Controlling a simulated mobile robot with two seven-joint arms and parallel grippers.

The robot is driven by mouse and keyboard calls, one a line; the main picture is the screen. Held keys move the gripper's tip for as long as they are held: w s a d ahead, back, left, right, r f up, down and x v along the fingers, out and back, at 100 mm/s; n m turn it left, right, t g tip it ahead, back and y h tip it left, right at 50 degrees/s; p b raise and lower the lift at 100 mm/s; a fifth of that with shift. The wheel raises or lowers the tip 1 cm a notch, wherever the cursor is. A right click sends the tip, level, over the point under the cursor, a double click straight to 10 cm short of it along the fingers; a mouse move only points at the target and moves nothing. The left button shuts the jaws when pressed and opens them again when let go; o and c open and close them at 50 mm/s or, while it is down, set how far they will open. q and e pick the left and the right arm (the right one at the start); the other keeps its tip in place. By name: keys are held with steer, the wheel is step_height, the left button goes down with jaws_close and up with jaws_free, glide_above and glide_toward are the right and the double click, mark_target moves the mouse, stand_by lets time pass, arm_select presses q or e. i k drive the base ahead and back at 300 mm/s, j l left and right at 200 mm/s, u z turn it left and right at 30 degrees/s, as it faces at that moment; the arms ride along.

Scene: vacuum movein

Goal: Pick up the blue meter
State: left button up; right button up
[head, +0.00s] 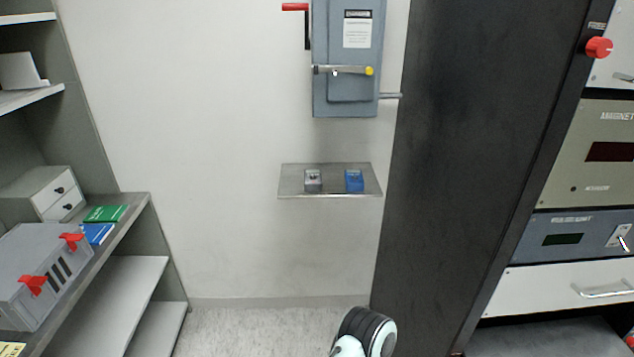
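The blue meter (354,180) lies on a small metal wall shelf (290,187), on the right half of it. A grey meter (313,180) lies beside it to the left, with a gap between them. A black and white rounded part of my own arm (366,332) shows at the bottom edge, below the shelf and well apart from it. No gripper fingers show in the head view.
A grey electrical box (345,95) with a red lever hangs above the shelf. A tall black cabinet side (465,150) and instrument rack (590,150) stand on the right. Shelving (135,230) with a grey case (40,265) is on the left. The floor (250,325) between is clear.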

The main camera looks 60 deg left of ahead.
mark_target(354, 178)
steer(key=u, duration=1.85)
steer(key=i+j+u, duration=0.2)
steer(key=i, duration=0.2)
steer(key=i+j+u, duration=0.25)
steer(key=i, duration=0.15)
steer(key=l, duration=0.1)
